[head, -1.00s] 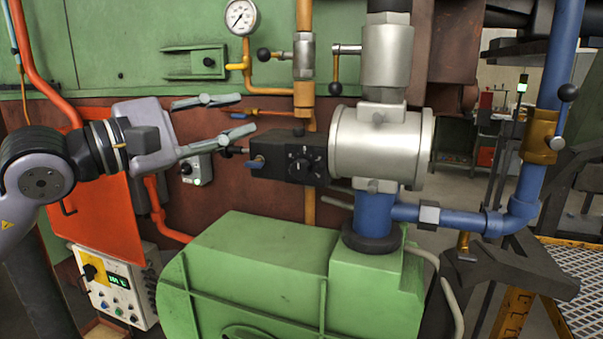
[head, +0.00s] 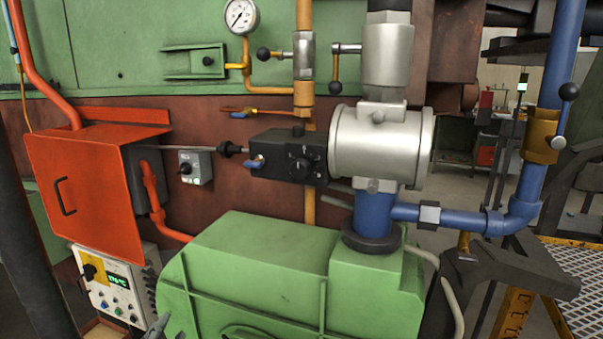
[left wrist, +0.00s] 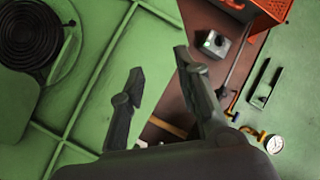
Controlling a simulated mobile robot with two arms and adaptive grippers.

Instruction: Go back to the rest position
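My left gripper shows only as a grey fingertip (head: 158,328) at the bottom edge of the head view, in front of the green blower housing and to the right of the control box. In the left wrist view, the two fingers of my left gripper (left wrist: 158,65) are spread apart with nothing between them. They point toward the green and brown furnace surfaces, apart from the small grey switch box (left wrist: 214,43). The rest of the left arm is out of the head view. My right gripper is in neither view.
A red-orange box (head: 85,195) with a handle hangs at left above the control box (head: 115,290) with a green display. The green blower housing (head: 265,275) fills the lower middle. A black valve actuator (head: 290,157), silver cylinder (head: 375,145) and blue pipe (head: 465,217) stand behind it.

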